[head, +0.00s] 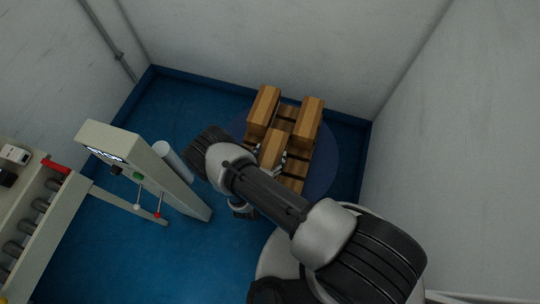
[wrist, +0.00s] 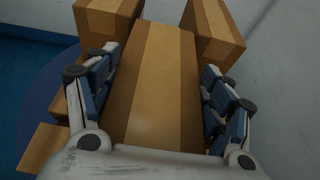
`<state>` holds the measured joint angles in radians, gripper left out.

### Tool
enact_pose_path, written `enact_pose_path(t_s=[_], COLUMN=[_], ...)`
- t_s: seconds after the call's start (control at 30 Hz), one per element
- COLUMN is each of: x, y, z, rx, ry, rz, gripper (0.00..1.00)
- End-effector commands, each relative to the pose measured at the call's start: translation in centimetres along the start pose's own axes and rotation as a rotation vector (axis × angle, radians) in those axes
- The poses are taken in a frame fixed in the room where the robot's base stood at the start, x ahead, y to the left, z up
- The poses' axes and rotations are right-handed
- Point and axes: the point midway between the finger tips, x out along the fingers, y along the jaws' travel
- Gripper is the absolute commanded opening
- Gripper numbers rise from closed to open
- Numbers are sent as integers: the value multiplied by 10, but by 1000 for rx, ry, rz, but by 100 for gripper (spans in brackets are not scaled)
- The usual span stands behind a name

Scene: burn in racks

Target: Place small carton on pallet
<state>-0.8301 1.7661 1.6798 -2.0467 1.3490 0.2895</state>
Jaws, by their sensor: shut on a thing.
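A small brown carton with a lighter tape stripe (wrist: 152,85) is between the two fingers of my gripper (wrist: 160,95) in the wrist view. The fingers are shut on its sides. In the head view the held carton (head: 272,147) is over the near part of the wooden pallet (head: 294,170), partly behind my arm. I cannot tell whether it touches the pallet. Two other cartons stand on the pallet, one at the left (head: 264,108) and one at the right (head: 307,121). They also show at the top of the wrist view, left (wrist: 108,18) and right (wrist: 214,32).
The pallet is on a dark round base (head: 327,160) in the corner, close to white walls. A pale control post (head: 150,165) and a roller conveyor (head: 38,225) stand at the left. Blue floor (head: 150,245) is clear between the conveyor and my arm.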

Motion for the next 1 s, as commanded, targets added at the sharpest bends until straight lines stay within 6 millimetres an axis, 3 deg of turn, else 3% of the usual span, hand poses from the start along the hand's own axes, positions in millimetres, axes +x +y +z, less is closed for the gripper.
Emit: enact_pose_path(t_s=[0.23,0.27,0.53,1.0], x=[1,1,1,-4], y=[1,0,0,0], z=[0,-2,-2,2], rx=[2,0,0,-3], ry=[-4,0,0,1], rz=[1,0,0,2], gripper=[8,76,94,94])
